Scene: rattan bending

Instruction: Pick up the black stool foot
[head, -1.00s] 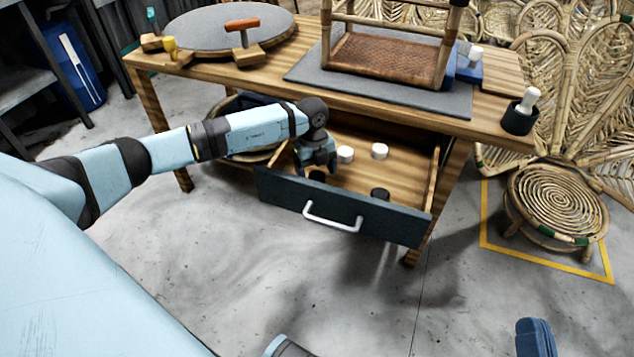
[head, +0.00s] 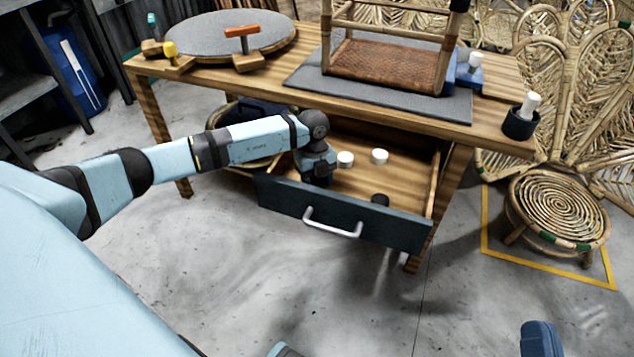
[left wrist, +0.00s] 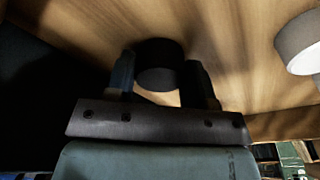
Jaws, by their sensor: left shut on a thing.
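The open drawer (head: 345,220) under the workbench holds the stool feet. My left gripper (head: 318,180) reaches down into its left part. In the left wrist view a round black stool foot (left wrist: 158,62) sits between the two fingers of the left gripper (left wrist: 161,85), which is shut on it. The foot appears to be still on the wooden drawer floor. It is hidden by the gripper in the head view. Another black foot (head: 380,200) lies further right in the drawer.
Two white feet (head: 345,159) (head: 379,156) lie in the drawer, one close to my left gripper. The drawer front has a metal handle (head: 333,222). The workbench top (head: 270,85) overhangs the drawer's back, bearing a rattan stool frame (head: 385,65).

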